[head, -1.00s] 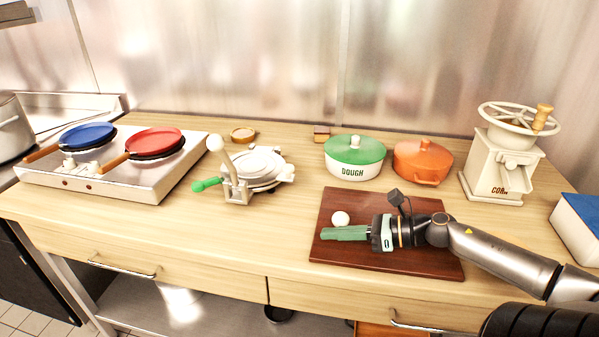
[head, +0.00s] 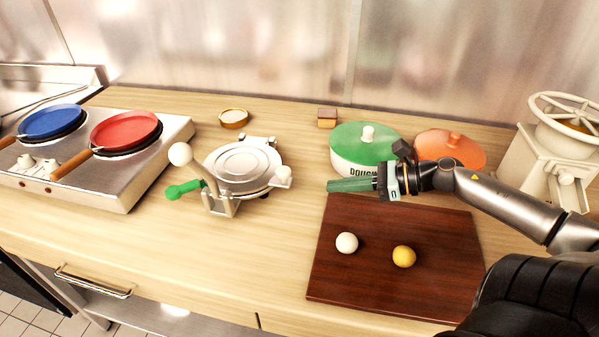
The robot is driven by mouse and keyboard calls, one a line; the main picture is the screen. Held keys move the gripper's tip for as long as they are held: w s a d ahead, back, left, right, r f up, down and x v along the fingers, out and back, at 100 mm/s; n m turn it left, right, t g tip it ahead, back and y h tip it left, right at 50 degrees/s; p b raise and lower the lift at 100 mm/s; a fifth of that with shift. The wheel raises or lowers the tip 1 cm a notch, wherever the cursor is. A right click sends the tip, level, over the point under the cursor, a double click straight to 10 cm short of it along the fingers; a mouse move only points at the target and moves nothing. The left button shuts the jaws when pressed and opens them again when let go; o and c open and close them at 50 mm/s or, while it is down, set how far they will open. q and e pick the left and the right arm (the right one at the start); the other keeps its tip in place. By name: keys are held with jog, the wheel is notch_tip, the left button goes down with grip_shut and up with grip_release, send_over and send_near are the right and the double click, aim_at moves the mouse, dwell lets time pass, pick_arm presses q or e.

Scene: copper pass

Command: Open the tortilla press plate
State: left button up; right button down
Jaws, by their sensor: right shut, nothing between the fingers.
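The tortilla press (head: 242,168) stands on the counter left of the middle. Its round silver plate lies flat, apparently closed on the base. A lever with a white ball knob (head: 180,154) rises at its front left, and a green handle (head: 184,190) sticks out to the left. My right gripper (head: 332,186) is shut and empty, its green fingers pointing left toward the press. It hovers near the back edge of the cutting board, in front of the dough pot, and is apart from the press. My left gripper is not in view.
The dark red cutting board (head: 385,285) holds a white ball (head: 347,243) and a yellow ball (head: 404,256). The green-lidded pot (head: 362,146), orange pot (head: 455,150) and mill (head: 560,150) stand behind my right arm. A burner (head: 125,185) with two pans is at left. Counter between press and board is clear.

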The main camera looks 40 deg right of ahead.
jog(key=shift+w+d, duration=0.3)
jog(key=shift+w, duration=0.05)
jog(key=b+x, duration=0.2)
jog(key=x, duration=0.5)
jog(key=shift+w+a, duration=0.1)
jog(key=shift+a, duration=0.05)
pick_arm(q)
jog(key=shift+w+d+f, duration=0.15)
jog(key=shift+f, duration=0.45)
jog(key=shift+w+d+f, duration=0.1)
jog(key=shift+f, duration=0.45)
pick_arm(e)
jog(key=shift+x, duration=1.3)
